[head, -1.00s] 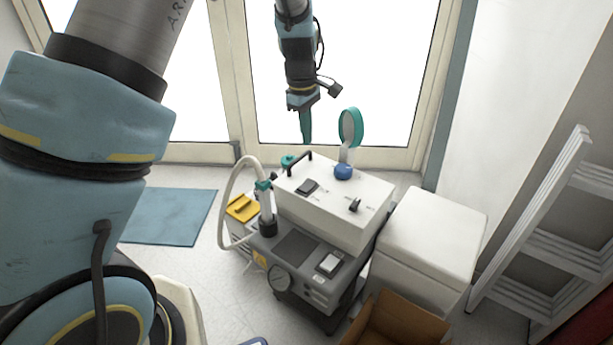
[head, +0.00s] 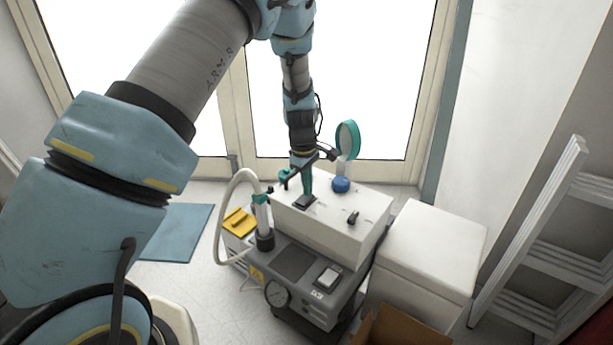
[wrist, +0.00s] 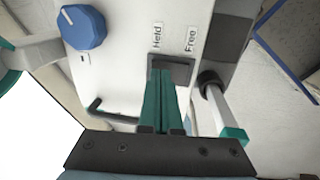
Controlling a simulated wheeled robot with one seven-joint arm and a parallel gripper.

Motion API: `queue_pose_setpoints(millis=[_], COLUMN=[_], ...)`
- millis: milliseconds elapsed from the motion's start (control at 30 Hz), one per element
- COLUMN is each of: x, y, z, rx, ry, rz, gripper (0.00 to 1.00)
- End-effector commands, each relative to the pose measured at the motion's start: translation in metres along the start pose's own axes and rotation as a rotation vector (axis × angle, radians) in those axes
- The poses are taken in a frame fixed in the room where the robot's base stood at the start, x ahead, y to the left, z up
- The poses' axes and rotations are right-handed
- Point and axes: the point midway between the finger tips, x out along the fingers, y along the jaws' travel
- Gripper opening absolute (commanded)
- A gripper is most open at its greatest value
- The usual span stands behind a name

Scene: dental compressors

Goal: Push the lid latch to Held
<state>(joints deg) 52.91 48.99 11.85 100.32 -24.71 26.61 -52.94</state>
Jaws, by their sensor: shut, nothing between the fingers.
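The lid latch (wrist: 178,68) is a dark rocker on the white compressor box (wrist: 130,65). In the wrist view it lies below the printed words "Held" on the left and "Free" on the right. In the head view the latch (head: 305,202) is on the box's top, near its left end. My gripper (wrist: 160,74) is shut and empty, its green fingers together, pointing at the Held side of the latch. In the head view my gripper (head: 306,192) comes down from above onto the latch. The fingertips cover part of it; I cannot tell whether they press it.
A blue knob (head: 341,185), a green-rimmed round disc (head: 347,140) and a small black switch (head: 352,217) are near the latch. A black handle (wrist: 105,110) and a hose holder (wrist: 222,105) flank the fingers. A white cabinet (head: 425,245) stands to the right.

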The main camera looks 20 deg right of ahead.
Motion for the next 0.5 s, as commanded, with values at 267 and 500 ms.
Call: queue_pose_setpoints(millis=[267,500], x=[0.0070,0.0082], y=[0.0003,0.0007], z=[0.0003,0.0002], rx=[0.000,0.000], ry=[-0.001,-0.001], rz=[0.001,0.000], gripper=[0.00,0.00])
